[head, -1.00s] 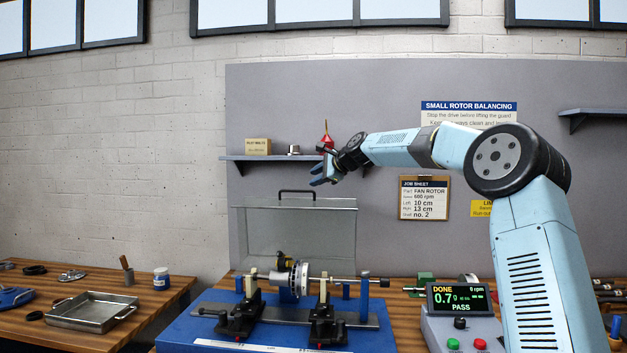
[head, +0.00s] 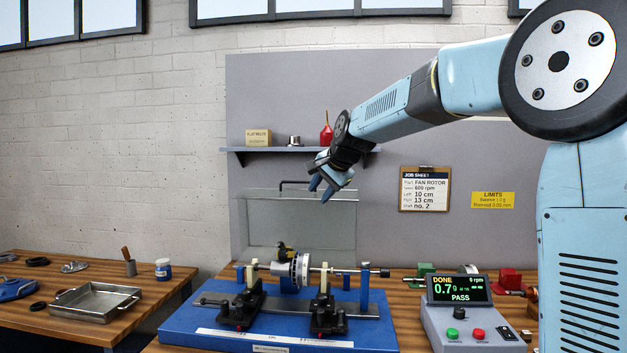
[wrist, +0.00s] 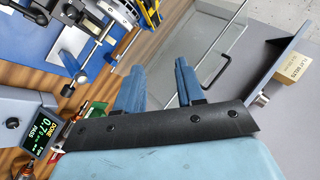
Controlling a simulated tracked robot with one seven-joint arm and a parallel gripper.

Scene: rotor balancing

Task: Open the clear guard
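The clear guard (head: 295,225) is a transparent box-like panel standing upright behind the rotor, with a black handle (head: 283,185) along its top edge. The rotor rig beneath and in front of it is uncovered. In the wrist view, the guard (wrist: 205,40) lies beyond the fingers, and its handle (wrist: 232,75) is to their right. My gripper (head: 322,191) is near the guard's top right in the head view. Its blue fingers are apart with nothing between them, also in the wrist view (wrist: 158,66). No contact with the handle is visible.
The rotor (head: 292,268) sits on a blue base (head: 200,325). A control box (head: 470,325) reads DONE, 0 rpm, PASS. A shelf (head: 262,150) with a red bottle (head: 326,134) is behind and above my gripper. A metal tray (head: 95,300) is on the left bench.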

